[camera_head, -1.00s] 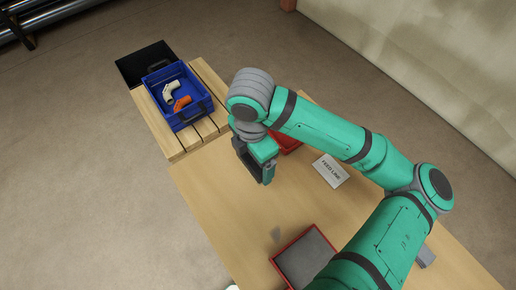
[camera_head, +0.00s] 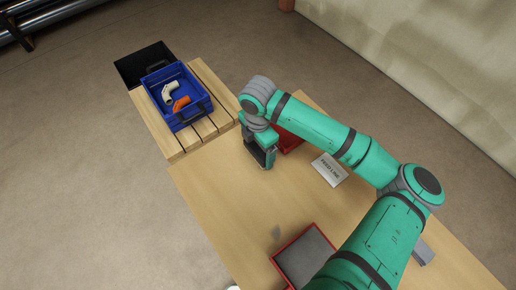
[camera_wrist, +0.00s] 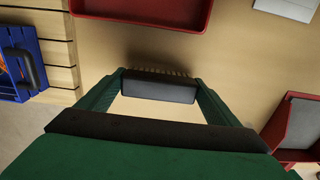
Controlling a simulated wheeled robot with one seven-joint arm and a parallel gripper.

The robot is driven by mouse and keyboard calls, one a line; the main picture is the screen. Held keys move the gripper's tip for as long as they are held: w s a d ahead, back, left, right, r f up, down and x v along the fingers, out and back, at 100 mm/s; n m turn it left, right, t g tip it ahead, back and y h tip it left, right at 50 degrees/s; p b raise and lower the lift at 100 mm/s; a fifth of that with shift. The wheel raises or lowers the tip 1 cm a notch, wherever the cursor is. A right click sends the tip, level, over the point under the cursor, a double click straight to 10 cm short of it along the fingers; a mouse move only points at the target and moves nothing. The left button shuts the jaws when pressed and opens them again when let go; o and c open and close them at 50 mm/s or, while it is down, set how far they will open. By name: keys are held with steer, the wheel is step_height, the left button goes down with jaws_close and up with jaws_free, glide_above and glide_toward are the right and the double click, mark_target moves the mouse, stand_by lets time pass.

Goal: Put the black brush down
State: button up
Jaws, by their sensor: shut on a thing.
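The black brush (camera_wrist: 160,92) lies crosswise between the fingertips of my gripper (camera_wrist: 160,83) in the wrist view, with a row of bristles along its far edge. My gripper is shut on it, one finger at each end. In the head view my gripper (camera_head: 263,158) points down over the wooden table (camera_head: 215,190), near its far left part; the brush is hard to make out there. A shadow shows on the table close to the brush; I cannot tell whether the brush touches the surface.
A red tray (camera_head: 291,142) stands just right of my gripper, partly hidden by my arm. A grey-lined red tray (camera_head: 276,258) is nearer. A FEED LINE card (camera_head: 329,169) lies to the right. A blue crate (camera_head: 189,121) holding pipe fittings sits on slatted wood. Bare table lies left and near.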

mark_target(258, 148)
steer(key=shift+f, duration=0.25)
steer(key=shift+f, duration=0.15)
steer(key=o, duration=0.8)
step_height(258, 148, up, 12)
steer(key=shift+r, duration=0.15)
stand_by(0.5)
